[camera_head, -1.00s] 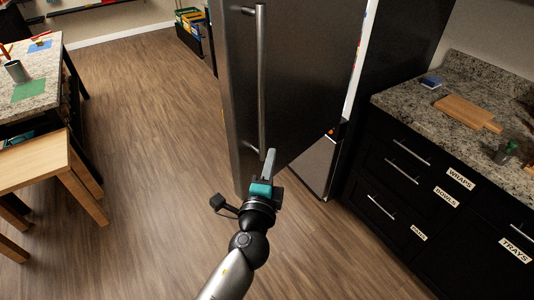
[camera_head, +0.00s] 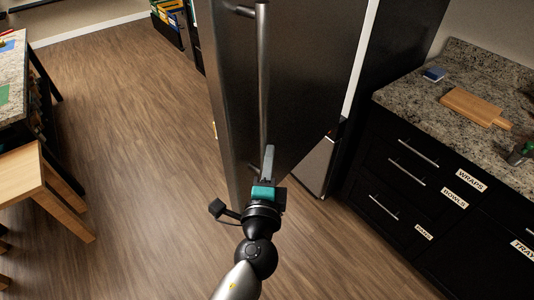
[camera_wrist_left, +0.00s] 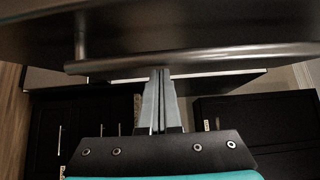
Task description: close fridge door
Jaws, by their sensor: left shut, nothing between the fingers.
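My right gripper is in neither view.
A granite counter (camera_head: 470,75) with black labelled drawers stands at the right, with a wooden cutting board (camera_head: 473,106) on it. A wooden bench (camera_head: 20,175) and a table (camera_head: 12,75) are at the left. The wooden floor (camera_head: 130,130) between is clear.

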